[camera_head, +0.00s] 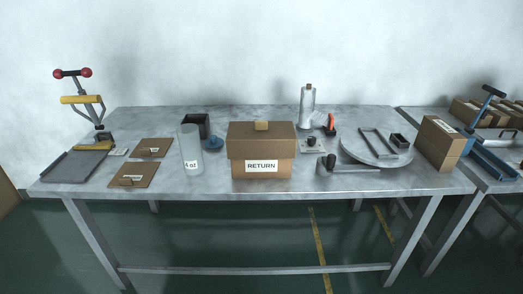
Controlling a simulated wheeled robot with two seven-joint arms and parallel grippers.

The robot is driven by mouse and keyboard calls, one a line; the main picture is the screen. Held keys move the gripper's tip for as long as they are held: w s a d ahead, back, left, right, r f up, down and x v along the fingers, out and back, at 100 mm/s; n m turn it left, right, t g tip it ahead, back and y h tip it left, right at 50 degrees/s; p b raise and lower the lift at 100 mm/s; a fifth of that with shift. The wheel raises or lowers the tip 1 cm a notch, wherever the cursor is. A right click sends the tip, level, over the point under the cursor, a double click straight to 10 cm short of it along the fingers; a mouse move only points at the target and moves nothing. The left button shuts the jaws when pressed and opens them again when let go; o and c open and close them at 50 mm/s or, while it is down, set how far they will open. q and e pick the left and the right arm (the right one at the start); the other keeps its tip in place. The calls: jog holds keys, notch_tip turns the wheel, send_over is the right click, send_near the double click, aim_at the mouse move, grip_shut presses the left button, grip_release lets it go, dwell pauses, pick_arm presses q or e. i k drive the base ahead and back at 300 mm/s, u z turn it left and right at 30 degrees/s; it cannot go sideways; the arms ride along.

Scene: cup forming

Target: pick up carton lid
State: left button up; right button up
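A brown carton lid (250,145) sits on the brown carton (238,172) near the middle of the table. The lid has a small tan block-shaped handle (261,126) on its top. A white label reading RETURN (262,166) is on the carton's front, just below the lid's edge. The lid looks level and its sides overhang the carton slightly. The inside of the carton is hidden. Neither of my grippers is in view.
A clear cylinder (190,148) marked 4 oz and a blue knobbed piece (212,144) stand left of the carton. Flat brown panels (133,174) lie farther left, beside a press (88,100). Right are a wrapped roll (307,105), a round plate (375,158) and another box (438,145).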

aim_at(257, 139)
jog(key=z, duration=0.05)
jog(key=k, duration=0.75)
jog(key=u, duration=0.95)
jog(key=i, duration=2.3)
jog(key=z, duration=1.05)
